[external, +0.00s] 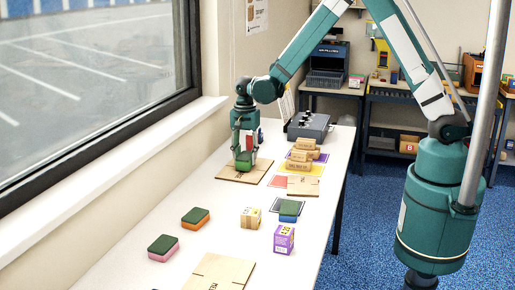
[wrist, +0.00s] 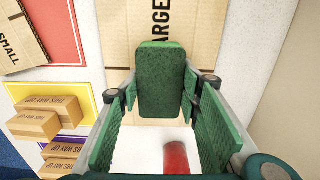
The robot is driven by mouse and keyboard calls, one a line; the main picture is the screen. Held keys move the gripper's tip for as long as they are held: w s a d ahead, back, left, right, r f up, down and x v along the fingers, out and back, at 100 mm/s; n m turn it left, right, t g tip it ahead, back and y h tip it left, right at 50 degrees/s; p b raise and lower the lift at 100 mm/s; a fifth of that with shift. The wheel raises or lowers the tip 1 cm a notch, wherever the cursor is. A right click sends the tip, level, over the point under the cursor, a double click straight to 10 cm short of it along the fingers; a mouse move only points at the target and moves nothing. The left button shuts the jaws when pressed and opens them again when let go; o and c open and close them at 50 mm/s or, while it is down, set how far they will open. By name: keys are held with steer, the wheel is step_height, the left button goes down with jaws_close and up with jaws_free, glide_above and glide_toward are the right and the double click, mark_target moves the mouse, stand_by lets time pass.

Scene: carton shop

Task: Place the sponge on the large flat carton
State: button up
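My gripper (external: 243,163) is low over the large flat carton at the far end of the table. In the wrist view its fingers (wrist: 160,88) stand on both sides of a green sponge (wrist: 161,85) and appear to touch its sides. The green sponge also shows between the fingertips in the external view. The large flat carton (wrist: 205,25), marked "LARGE", lies under the sponge; it also shows in the external view (external: 228,179). I cannot tell whether the sponge touches the carton.
A small flat carton (external: 303,186) and several brown boxes (external: 300,165) are right of the gripper. A grey device (external: 310,127) stands behind. Sponges (external: 196,216) (external: 163,246), a small box (external: 250,217) and a purple box (external: 284,239) stand nearer the camera. A window wall borders the left.

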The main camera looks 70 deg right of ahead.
mark_target(246, 155)
steer(key=shift+f, duration=0.2)
steer(key=shift+f, duration=0.15)
steer(key=o, duration=0.6)
steer(key=shift+r, duration=6.15)
steer(key=shift+s, duration=0.1)
